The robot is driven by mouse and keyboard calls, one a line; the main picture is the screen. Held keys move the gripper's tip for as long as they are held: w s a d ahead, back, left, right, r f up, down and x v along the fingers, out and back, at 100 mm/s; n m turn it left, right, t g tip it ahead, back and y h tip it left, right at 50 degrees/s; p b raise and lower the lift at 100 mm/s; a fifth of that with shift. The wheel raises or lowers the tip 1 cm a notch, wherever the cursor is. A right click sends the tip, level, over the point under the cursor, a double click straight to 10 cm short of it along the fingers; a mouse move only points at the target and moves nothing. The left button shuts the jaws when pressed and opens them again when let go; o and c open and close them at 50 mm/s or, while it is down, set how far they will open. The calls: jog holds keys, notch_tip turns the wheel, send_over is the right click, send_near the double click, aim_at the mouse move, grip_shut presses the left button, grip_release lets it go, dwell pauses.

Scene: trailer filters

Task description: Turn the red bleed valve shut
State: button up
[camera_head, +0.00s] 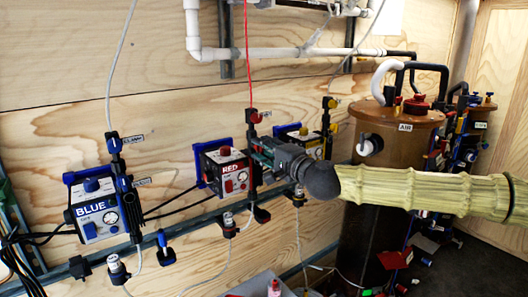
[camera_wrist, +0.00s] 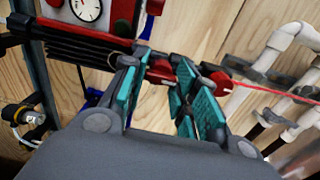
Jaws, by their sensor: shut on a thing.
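The red pump box (camera_head: 227,168), marked RED, is mounted on the wall rail. A black valve fitting with a red knob (camera_head: 255,116) stands to its right, and a red line runs up from it. My gripper (camera_head: 257,152) reaches in from the right at this fitting, just below the red knob. In the wrist view my gripper (camera_wrist: 160,72) has its teal-padded fingers around a small red valve part (camera_wrist: 160,69) and is shut on it. A second red knob (camera_wrist: 221,82), with the red line, lies just outside the right finger. My fingers partly hide the valve body, and its handle angle is unclear.
The blue pump box (camera_head: 97,212) is at the left and a yellow-marked box (camera_head: 297,138) is close behind my gripper. A brown AIR cylinder (camera_head: 375,215) stands at the right. White pipes (camera_head: 250,54) run above. Hoses and cables hang below the rail.

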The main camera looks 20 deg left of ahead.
jog(key=o, duration=1)
jog(key=shift+d, duration=0.15)
jog(key=v, duration=1.1)
jog(key=shift+s+d, duration=0.3)
jog(key=shift+f, duration=0.1)
